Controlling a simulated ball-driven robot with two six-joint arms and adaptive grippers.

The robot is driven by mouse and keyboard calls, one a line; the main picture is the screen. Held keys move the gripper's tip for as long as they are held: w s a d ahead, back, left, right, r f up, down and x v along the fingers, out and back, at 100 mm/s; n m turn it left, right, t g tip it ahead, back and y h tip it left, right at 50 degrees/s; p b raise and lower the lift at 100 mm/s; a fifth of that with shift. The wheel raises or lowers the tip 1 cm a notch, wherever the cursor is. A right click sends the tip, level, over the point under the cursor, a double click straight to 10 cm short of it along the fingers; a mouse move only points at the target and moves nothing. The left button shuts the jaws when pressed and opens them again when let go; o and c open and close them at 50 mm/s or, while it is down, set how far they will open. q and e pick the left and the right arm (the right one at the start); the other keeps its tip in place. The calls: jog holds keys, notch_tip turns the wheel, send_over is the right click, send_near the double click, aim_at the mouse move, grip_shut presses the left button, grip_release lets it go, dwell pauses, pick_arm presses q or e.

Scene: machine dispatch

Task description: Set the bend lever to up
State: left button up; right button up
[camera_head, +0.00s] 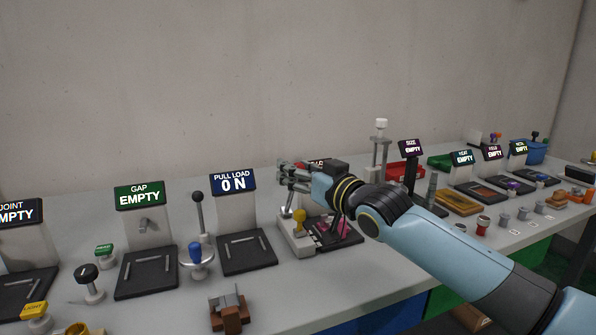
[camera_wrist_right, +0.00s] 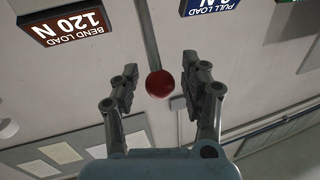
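The bend lever shows in the right wrist view as a red ball knob (camera_wrist_right: 160,84) on a thin grey rod. My right gripper (camera_wrist_right: 162,68) is open there, with one finger on each side of the knob and visible gaps. In the head view my right gripper (camera_head: 288,175) is in front of the bend load sign and hides the lever. The bend load sign (camera_wrist_right: 66,24) reads 120 N, upside down in the wrist view. My left gripper is not in view.
The pull load sign (camera_head: 233,181) reads 0 N, with a black-knobbed lever (camera_head: 198,210) beside it. A yellow-topped plunger (camera_head: 299,222) and a pink piece (camera_head: 324,229) are below my right gripper. A gap sign (camera_head: 139,196) reads EMPTY further left.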

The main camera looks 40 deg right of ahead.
grip_shut()
jog(key=shift+w, duration=0.15)
jog(key=shift+w+r+g, duration=0.1)
jog(key=shift+w+g, duration=0.2)
jog(key=shift+w, duration=0.05)
dwell(0.8)
